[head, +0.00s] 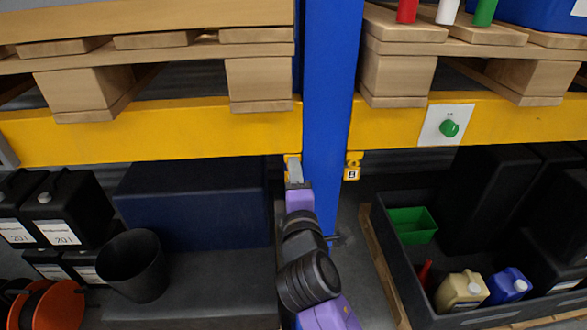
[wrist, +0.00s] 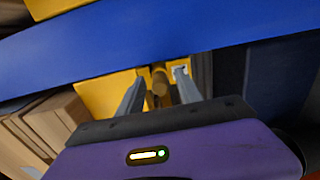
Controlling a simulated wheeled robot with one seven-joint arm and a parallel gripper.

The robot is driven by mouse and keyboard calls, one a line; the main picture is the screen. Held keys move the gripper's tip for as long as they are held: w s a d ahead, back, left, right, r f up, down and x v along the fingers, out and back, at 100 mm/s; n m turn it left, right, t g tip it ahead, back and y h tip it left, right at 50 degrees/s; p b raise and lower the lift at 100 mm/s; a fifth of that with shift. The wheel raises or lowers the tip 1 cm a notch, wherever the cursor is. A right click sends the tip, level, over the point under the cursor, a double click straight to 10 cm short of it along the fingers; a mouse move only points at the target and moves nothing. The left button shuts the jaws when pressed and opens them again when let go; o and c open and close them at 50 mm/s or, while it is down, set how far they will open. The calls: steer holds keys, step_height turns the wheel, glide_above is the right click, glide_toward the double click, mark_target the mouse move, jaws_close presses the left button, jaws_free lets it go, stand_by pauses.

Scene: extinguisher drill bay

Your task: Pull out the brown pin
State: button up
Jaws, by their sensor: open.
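The brown pin (wrist: 159,82) shows in the wrist view as a short brown rod against a yellow bracket (wrist: 104,92), just below the blue post (wrist: 150,38). My gripper (wrist: 160,75) is open, its two grey fingers on either side of the pin, with a visible gap to each finger. In the head view my gripper (head: 294,172) is at the left side of the blue post (head: 332,90), in front of a small yellow bracket. The pin is hidden there behind my gripper.
A yellow beam (head: 200,132) crosses on both sides of the post, with wooden pallets (head: 265,80) above. A second yellow bracket with a label (head: 352,167) is right of the post. A dark blue box (head: 190,205) and a black bin (head: 132,265) stand lower left.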

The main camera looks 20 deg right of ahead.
jaws_close()
stand_by(0.6)
steer(key=shift+s, duration=0.15)
stand_by(0.7)
steer(key=shift+v, duration=2.85)
